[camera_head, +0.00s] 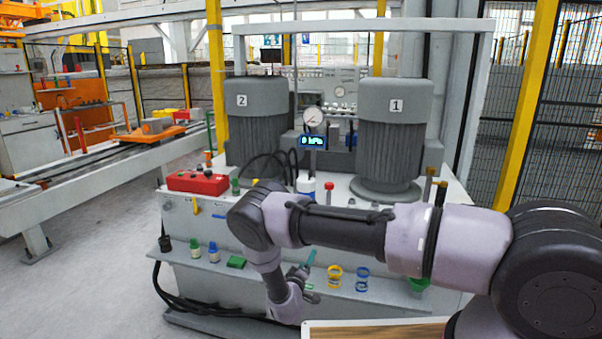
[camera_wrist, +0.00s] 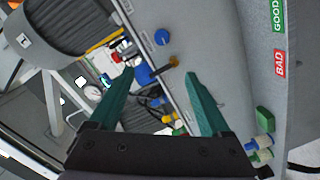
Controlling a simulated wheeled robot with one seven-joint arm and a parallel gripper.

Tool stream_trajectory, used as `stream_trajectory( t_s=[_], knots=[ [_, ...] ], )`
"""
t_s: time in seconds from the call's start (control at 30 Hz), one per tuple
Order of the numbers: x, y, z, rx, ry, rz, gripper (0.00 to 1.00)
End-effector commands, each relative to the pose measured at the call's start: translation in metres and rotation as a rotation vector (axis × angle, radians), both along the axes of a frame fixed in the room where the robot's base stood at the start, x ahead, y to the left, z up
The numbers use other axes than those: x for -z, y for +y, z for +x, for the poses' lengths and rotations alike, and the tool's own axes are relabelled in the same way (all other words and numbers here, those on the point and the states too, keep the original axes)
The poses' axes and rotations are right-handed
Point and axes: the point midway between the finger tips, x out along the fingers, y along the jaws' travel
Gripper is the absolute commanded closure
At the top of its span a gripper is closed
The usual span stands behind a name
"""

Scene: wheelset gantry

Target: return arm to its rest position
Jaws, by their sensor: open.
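My arm reaches in from the right of the head view, bent at the elbow, with its forearm hanging in front of the grey hydraulic bench (camera_head: 330,215). My gripper (camera_head: 307,270) is low at the bench's front shelf, partly hidden by my wrist. In the wrist view my gripper (camera_wrist: 160,74) shows two green fingers spread apart, with nothing between them. The bench surface, tilted in this view, lies beyond the fingertips.
Two grey motors, marked 2 (camera_head: 257,120) and 1 (camera_head: 393,130), stand on the bench with a gauge (camera_head: 314,118) between them. A red box (camera_head: 197,182) sits at left. The shelf holds bottles (camera_head: 213,252), a green block (camera_head: 236,262), yellow (camera_head: 334,278) and blue rings (camera_head: 362,279). GOOD (camera_wrist: 278,14) and BAD labels (camera_wrist: 280,62) show.

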Motion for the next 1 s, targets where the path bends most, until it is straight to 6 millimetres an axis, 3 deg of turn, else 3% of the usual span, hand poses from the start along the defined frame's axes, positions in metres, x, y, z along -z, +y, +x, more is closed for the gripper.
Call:
stream_trajectory(
  t_s=[0.27,0.43,0.7,0.87,1.0],
  knots=[
    [-0.046,0.005,0.032,0.045,0.054,0.188,0.18],
    [-0.093,0.005,0.059,0.081,0.107,0.37,0.18],
    [-0.215,-0.01,0.095,0.125,0.226,0.758,0.18],
    [-0.294,-0.028,0.096,0.129,0.295,0.961,0.18],
    [-0.361,-0.048,0.082,0.122,0.356,1.111,0.18]
  ],
)
